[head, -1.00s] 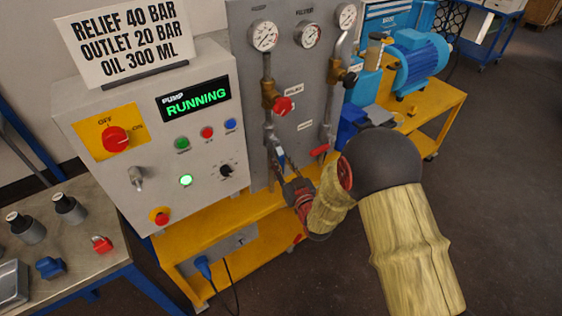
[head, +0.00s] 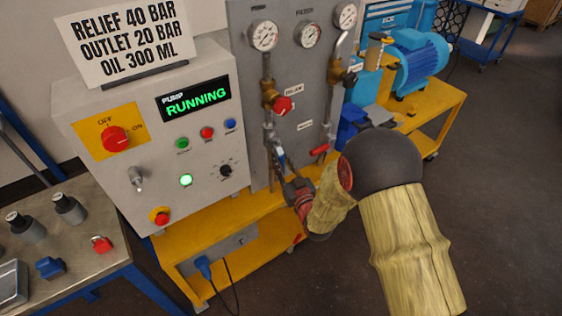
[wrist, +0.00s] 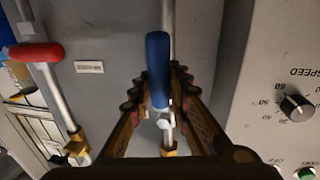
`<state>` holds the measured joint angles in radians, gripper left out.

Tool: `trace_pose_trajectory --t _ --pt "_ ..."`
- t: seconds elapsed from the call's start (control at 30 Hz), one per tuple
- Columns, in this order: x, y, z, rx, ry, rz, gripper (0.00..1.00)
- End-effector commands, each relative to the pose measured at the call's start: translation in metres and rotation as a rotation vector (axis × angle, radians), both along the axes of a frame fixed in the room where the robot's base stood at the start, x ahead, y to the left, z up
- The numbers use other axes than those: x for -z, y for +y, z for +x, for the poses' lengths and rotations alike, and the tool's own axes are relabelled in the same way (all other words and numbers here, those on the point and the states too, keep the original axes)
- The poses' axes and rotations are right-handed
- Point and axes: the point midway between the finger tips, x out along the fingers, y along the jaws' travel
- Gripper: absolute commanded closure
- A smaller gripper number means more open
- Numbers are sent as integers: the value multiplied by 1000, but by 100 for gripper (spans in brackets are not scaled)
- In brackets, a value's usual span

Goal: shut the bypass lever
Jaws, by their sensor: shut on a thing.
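A lever with a blue handle (wrist: 158,68) stands between the two fingers of my gripper (wrist: 157,85) in the wrist view, lined up along the steel pipe behind it. The gripper is shut on it. In the head view my gripper (head: 281,167) is at the lower end of the left pipe, and the blue handle is mostly hidden. A second lever, with a red handle (head: 319,150), sits on the right pipe and also shows in the wrist view (wrist: 36,52), clear of my fingers. I cannot read which lever is labelled bypass.
A red knob (head: 283,105) sits on the left pipe above my gripper, below a gauge (head: 263,36). The grey control box (head: 150,140), with its display reading RUNNING, stands close on the left. A yellow bench (head: 215,235) lies below. Open floor (head: 500,200) is at the right.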

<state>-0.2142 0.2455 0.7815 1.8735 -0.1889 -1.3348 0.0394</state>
Motion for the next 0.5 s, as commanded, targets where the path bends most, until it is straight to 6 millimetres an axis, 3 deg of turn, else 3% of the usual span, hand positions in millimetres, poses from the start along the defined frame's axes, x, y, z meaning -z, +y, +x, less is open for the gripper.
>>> trace_pose_trajectory --t 0.5 --pt "0 -17 12 2 -163 -234 100"
